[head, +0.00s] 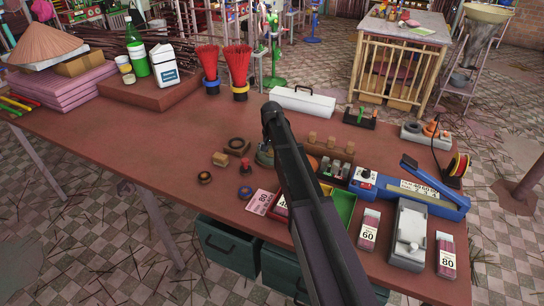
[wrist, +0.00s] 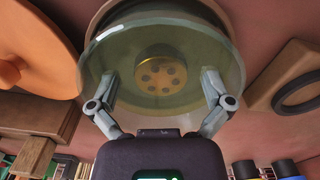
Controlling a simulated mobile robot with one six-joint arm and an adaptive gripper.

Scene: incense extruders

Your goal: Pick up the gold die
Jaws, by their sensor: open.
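The gold die (wrist: 161,66) is a round brass-coloured disc with a ring of dark holes. In the wrist view it shows in the middle of a greenish, see-through round dish (wrist: 105,60). A greenish edge of this dish (head: 265,156) also shows beside my arm in the head view, where the die is hidden. My gripper (wrist: 160,77) is open. Its two grey fingers stand apart, one on each side of the die and over the dish. Nothing is between them in their grip. I cannot tell whether the fingertips touch the dish. My arm covers the gripper in the head view.
An orange-brown disc (wrist: 35,50) is close on the left in the wrist view, and a wooden block with a dark ring (wrist: 297,92) is on the right. A green tray (head: 343,208) and blue tool (head: 430,193) lie to the right. The table's left middle (head: 130,135) is clear.

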